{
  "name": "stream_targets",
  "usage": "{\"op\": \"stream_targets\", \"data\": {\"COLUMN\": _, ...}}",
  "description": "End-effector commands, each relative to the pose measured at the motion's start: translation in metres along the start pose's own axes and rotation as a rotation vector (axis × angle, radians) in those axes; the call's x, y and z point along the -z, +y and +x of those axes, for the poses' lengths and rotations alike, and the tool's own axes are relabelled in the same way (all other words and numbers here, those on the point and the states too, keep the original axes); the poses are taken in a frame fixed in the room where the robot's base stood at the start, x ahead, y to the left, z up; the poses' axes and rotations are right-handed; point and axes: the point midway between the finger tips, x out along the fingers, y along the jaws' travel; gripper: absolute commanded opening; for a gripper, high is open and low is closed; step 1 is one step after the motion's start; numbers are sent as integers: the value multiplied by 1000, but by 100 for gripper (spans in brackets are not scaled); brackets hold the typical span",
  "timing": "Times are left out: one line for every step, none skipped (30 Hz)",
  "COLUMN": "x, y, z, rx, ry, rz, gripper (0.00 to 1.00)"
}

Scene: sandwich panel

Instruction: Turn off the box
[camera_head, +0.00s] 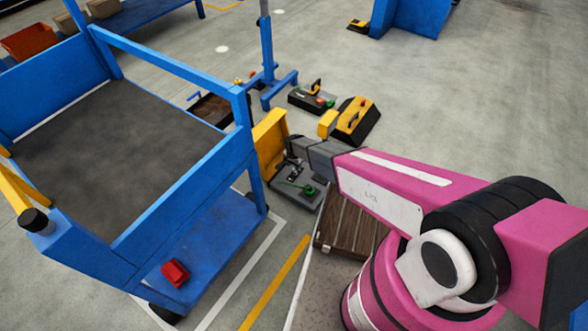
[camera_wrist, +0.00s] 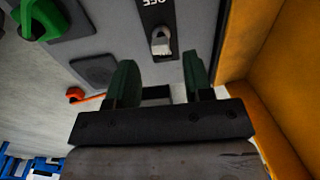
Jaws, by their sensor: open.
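The box is open in the head view, with a raised yellow lid (camera_head: 269,138) and a dark grey panel (camera_head: 290,193) bearing a green part (camera_head: 308,190). In the wrist view the grey panel (camera_wrist: 110,35) carries a black label plate (camera_wrist: 155,12) with white lettering, partly cut off. A small light grey switch lever (camera_wrist: 160,42) stands on that plate. My gripper (camera_wrist: 160,75) is open, its two dark green fingers apart and nothing between them. The lever appears just beyond the gap between the fingertips. In the head view my arm partly hides the box.
A green handle (camera_wrist: 42,18) and an orange-red lever (camera_wrist: 76,95) are left of my gripper in the wrist view. The yellow box wall (camera_wrist: 285,90) is close at right. A blue cart (camera_head: 185,70) stands left of the box; other devices (camera_head: 354,118) lie behind it.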

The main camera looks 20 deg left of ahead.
Motion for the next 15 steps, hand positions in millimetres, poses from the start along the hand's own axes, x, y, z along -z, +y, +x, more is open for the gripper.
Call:
{"op": "stream_targets", "data": {"x": -1, "y": 2, "z": -12, "rx": 1, "ry": 1, "rz": 0, "gripper": 47}}
{"op": "stream_targets", "data": {"x": -1, "y": 2, "z": -18, "rx": 1, "ry": 1, "rz": 0, "gripper": 47}}
{"op": "stream_targets", "data": {"x": -1, "y": 2, "z": -26, "rx": 1, "ry": 1, "rz": 0, "gripper": 47}}
{"op": "stream_targets", "data": {"x": -1, "y": 2, "z": -32, "rx": 1, "ry": 1, "rz": 0, "gripper": 47}}
{"op": "stream_targets", "data": {"x": -1, "y": 2, "z": -38, "rx": 1, "ry": 1, "rz": 0, "gripper": 47}}
{"op": "stream_targets", "data": {"x": -1, "y": 2, "z": -45, "rx": 1, "ry": 1, "rz": 0, "gripper": 47}}
{"op": "stream_targets", "data": {"x": -1, "y": 2, "z": -49, "rx": 1, "ry": 1, "rz": 0, "gripper": 47}}
{"op": "stream_targets", "data": {"x": -1, "y": 2, "z": -54, "rx": 1, "ry": 1, "rz": 0, "gripper": 47}}
{"op": "stream_targets", "data": {"x": -1, "y": 1, "z": -59, "rx": 0, "ry": 0, "rz": 0, "gripper": 47}}
{"op": "stream_targets", "data": {"x": -1, "y": 1, "z": -62, "rx": 0, "ry": 0, "rz": 0, "gripper": 47}}
{"op": "stream_targets", "data": {"x": -1, "y": 1, "z": -64, "rx": 0, "ry": 0, "rz": 0, "gripper": 47}}
{"op": "stream_targets", "data": {"x": -1, "y": 1, "z": -66, "rx": 0, "ry": 0, "rz": 0, "gripper": 47}}
{"op": "stream_targets", "data": {"x": 0, "y": 1, "z": -68, "rx": 0, "ry": 0, "rz": 0, "gripper": 47}}
{"op": "stream_targets", "data": {"x": 0, "y": 0, "z": -68, "rx": 0, "ry": 0, "rz": 0, "gripper": 47}}
{"op": "stream_targets", "data": {"x": 0, "y": 0, "z": -68, "rx": 0, "ry": 0, "rz": 0, "gripper": 47}}
